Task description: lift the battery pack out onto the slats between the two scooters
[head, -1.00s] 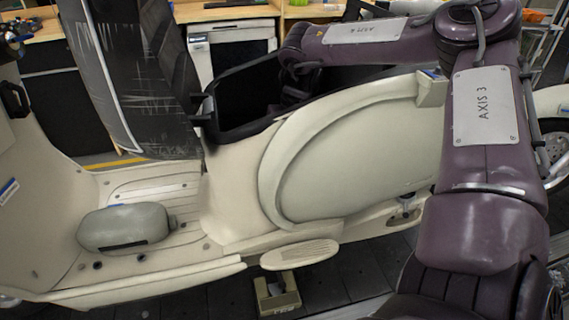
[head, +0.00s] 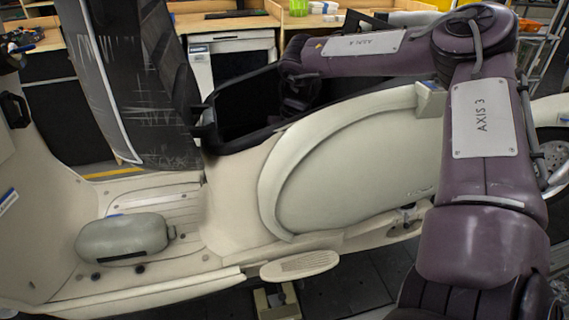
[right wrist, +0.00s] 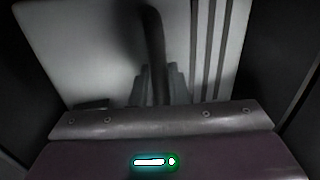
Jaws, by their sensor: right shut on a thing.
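A cream scooter (head: 350,170) fills the head view, with its dark seat (head: 130,80) tipped up and a black open compartment (head: 245,105) below it. My right arm reaches over the scooter into this compartment, and the compartment rim hides the jaws there. In the right wrist view, a pale flat-topped block (right wrist: 95,45), seemingly the battery pack, has a dark handle (right wrist: 153,35) across it. My right gripper (right wrist: 157,75) is shut on that handle. The pack sits between dark walls. My left gripper is out of view.
A grey-green rounded case (head: 120,238) lies on the scooter's footboard. A small stand (head: 272,304) is under the scooter. Dark slats (head: 345,290) show in front. A wheel (head: 556,160) of another vehicle is at the right edge. Wooden benches (head: 315,20) stand behind.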

